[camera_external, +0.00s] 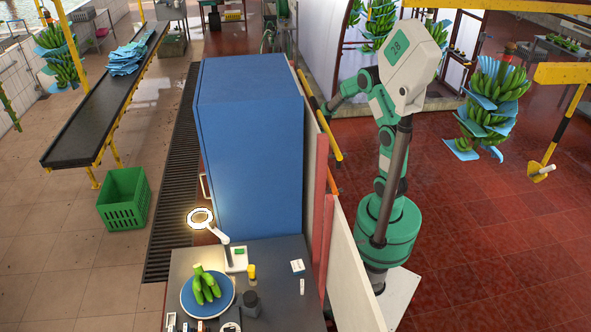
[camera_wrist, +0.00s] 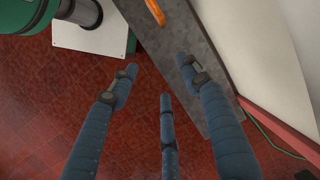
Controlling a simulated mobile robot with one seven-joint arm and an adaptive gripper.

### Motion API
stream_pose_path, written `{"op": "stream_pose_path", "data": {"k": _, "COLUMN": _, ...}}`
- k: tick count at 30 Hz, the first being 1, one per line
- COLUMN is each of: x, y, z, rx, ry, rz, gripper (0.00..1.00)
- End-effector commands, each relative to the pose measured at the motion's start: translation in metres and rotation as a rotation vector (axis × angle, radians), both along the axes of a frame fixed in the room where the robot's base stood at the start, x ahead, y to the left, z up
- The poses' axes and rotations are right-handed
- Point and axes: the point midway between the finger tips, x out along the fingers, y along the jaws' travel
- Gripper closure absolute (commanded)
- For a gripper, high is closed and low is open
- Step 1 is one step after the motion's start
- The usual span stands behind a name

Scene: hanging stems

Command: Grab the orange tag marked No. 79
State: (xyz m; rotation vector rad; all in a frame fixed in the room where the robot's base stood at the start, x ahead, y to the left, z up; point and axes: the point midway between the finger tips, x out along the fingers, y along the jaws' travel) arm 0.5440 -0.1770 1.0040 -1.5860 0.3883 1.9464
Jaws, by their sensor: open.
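No orange tag with a readable No. 79 shows in either view. An orange bar-like piece (camera_wrist: 155,12) shows at the top of the wrist view, cut off by the frame edge; I cannot tell what it is. My gripper (camera_wrist: 158,76) has its three blue-grey fingers spread and empty above the red tiled floor and a grey panel edge. In the external view my gripper (camera_external: 327,109) is small, at the left end of my arm, near the wall beside the blue cabinet. A banana stem (camera_external: 490,105) with blue sheets hangs at the right, well apart from my gripper.
A tall blue cabinet (camera_external: 250,145) stands left of the dividing wall (camera_external: 345,245). Yellow bars (camera_external: 320,115) run along the wall near my gripper. A steel table (camera_external: 265,270) holds a blue plate (camera_external: 225,302) with green bananas. Red floor at right is mostly clear.

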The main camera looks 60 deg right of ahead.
Motion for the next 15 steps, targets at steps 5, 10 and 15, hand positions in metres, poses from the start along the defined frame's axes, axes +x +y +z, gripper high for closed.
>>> {"op": "stream_pose_path", "data": {"k": 5, "x": 0.0, "y": 0.0, "z": -0.073, "rx": 0.001, "ry": 0.002, "rz": -0.001, "gripper": 0.53}}
{"op": "stream_pose_path", "data": {"k": 10, "x": 0.001, "y": 0.0, "z": -0.103, "rx": 0.0, "ry": 0.0, "rz": 0.001, "gripper": 0.53}}
{"op": "stream_pose_path", "data": {"k": 15, "x": 0.001, "y": -0.001, "z": -0.11, "rx": -0.002, "ry": -0.003, "rz": 0.001, "gripper": 0.53}}
